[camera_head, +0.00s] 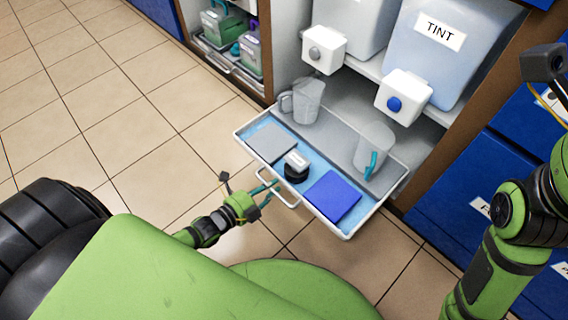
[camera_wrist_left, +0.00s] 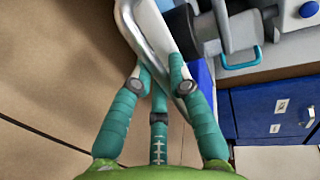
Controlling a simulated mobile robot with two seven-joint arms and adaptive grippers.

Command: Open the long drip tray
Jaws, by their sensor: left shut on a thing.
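The long drip tray (camera_head: 343,232) is a pale grey tray with a blue floor, standing out from the cabinet below the white taps. Its metal bar handle (camera_head: 290,203) is on the near side. My left gripper (camera_head: 268,188) is shut on this handle. In the left wrist view, the teal fingers (camera_wrist_left: 160,82) close around the curved bar (camera_wrist_left: 150,36). The tray carries a grey pad (camera_head: 271,142), a blue pad (camera_head: 332,196), a dark round item with a pale top (camera_head: 296,167), a clear jug (camera_head: 306,100) and a clear cup (camera_head: 373,146). My right gripper is not visible.
Two containers stand above the tray, one labelled TINT (camera_head: 440,31), with white tap blocks (camera_head: 403,95) over it. Blue drawers (camera_head: 455,187) are at the right. Another bay with green-tinted containers (camera_head: 222,27) is at the back left. Tiled floor in front and left is clear.

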